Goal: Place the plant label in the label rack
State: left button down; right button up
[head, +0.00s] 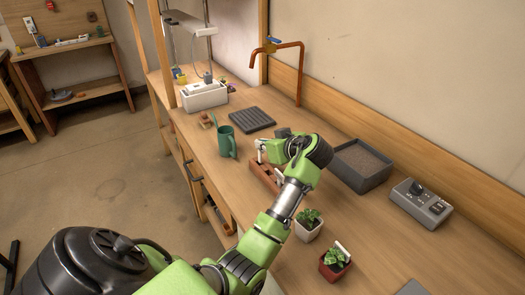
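My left arm reaches across the bench, and its gripper (262,152) is over the reddish-brown slotted block (264,177), which looks like the label rack. A small white piece (260,145) shows at the gripper's end; I cannot tell whether it is a plant label or part of the gripper. The fingers are too small and too covered by my wrist to tell open from shut. The wrist also hides the right part of the rack. Another white label (342,247) stands in the red plant pot (334,266). My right gripper is not in view.
A green watering can (227,142) stands left of the rack. A black ridged tray (252,119) lies behind it. A dark soil tray (361,165) and a grey control box (420,203) are to the right. A white-potted plant (308,224) stands near my forearm.

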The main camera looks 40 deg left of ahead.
aim_at(262, 154)
pick_arm(q)
jog(key=shift+w+a+f, duration=0.15)
jog(key=shift+a+f, duration=0.05)
jog(key=shift+f, duration=0.05)
notch_tip(262, 154, down, 3)
jog(key=shift+w+a+f+p, duration=0.1)
jog(key=shift+a+p, duration=0.05)
jog(key=shift+p, duration=0.6)
jog(key=shift+f, duration=0.1)
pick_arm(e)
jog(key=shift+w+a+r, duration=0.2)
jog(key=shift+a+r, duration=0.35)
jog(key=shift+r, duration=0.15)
pick_arm(q)
jog(key=shift+f, duration=0.1)
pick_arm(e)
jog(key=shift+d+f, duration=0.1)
pick_arm(q)
jog(key=shift+f+b, duration=0.2)
jog(key=shift+b, duration=0.1)
jog(key=c, duration=2.2)
grip_release()
jog(key=shift+r, duration=0.1)
jog(key=shift+c, duration=0.2)
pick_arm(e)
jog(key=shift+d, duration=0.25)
pick_arm(q)
jog(key=shift+r, duration=0.1)
